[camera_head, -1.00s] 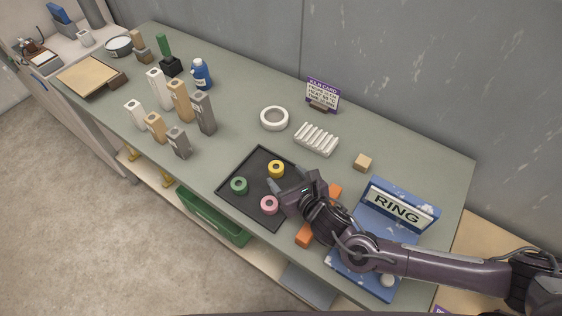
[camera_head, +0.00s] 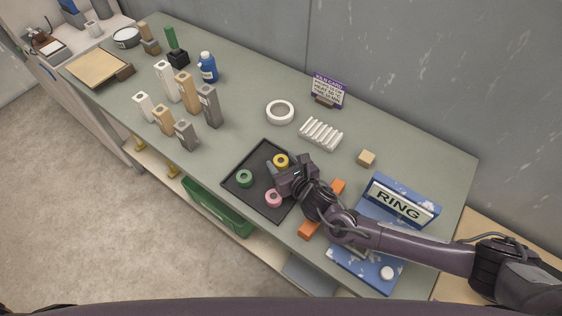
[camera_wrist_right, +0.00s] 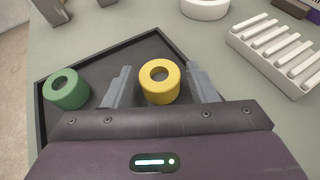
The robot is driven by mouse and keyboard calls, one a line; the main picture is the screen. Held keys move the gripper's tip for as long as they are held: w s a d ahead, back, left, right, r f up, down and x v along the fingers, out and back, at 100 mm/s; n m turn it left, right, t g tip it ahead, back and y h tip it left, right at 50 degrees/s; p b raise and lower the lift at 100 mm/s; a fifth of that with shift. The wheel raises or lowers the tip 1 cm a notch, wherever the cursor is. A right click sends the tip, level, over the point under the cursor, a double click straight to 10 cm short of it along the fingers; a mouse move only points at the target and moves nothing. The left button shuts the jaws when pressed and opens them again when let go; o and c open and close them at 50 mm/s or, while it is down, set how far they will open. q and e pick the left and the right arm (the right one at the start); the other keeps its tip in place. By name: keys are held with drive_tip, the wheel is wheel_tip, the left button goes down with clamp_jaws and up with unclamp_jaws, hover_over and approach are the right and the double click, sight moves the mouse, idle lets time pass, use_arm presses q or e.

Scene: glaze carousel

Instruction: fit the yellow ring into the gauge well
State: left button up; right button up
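The yellow ring (camera_head: 281,160) lies in the black tray near its back corner. In the right wrist view the yellow ring (camera_wrist_right: 159,82) sits between the two spread fingers of my right gripper (camera_wrist_right: 160,84), with a gap visible on each side. In the head view my right gripper (camera_head: 276,168) is over the tray's right side, close to the ring. The blue stand with the "RING" sign (camera_head: 398,202) is at the right of the table; I cannot tell where its gauge well is, as my arm covers part of it. My left gripper is not in view.
The black tray (camera_head: 238,184) also holds a green ring (camera_head: 244,178) and a pink ring (camera_head: 273,198). Orange blocks (camera_head: 308,230) lie by my arm. Several upright blocks stand at left.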

sight(284, 164)
drive_tip(key=c, duration=0.7)
wheel_tip(284, 164, up, 20)
drive_tip(key=shift+d+b, duration=0.1)
drive_tip(key=shift+b, duration=1)
